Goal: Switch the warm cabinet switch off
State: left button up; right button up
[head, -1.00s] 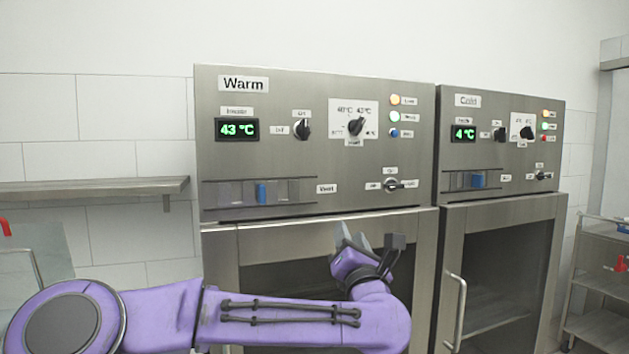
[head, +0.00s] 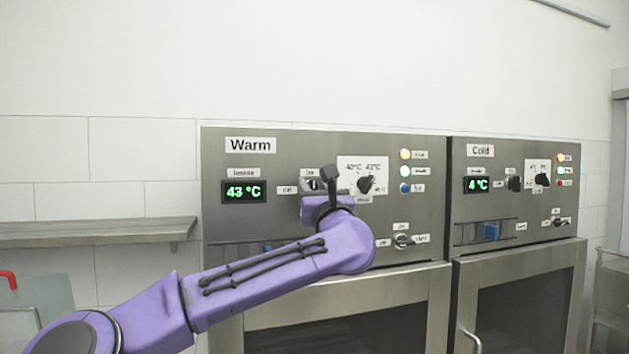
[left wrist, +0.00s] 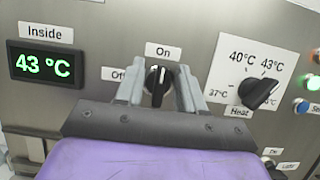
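The warm cabinet (head: 300,142) stands in the middle of the head view, its panel display (head: 243,191) reading 43 °C. Its black switch knob (left wrist: 157,86) shows in the left wrist view, pointing up toward the "On" label (left wrist: 163,51); the "Off" label (left wrist: 118,75) is to its left. My left gripper (left wrist: 159,88) is open, with one finger on each side of the knob; I cannot tell whether they touch it. In the head view my left gripper (head: 318,185) hides most of the knob. My right gripper is not in view.
The heat knob (head: 366,184) is just right of the switch, with indicator lights (head: 405,171) beyond it. A lower light knob (head: 403,241) sits below. The cold cabinet (head: 515,150) adjoins on the right. A shelf (head: 90,232) is at left.

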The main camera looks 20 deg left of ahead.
pick_arm(q)
jog(key=shift+c, duration=0.3)
grip_shut()
jog(key=shift+f, duration=0.1)
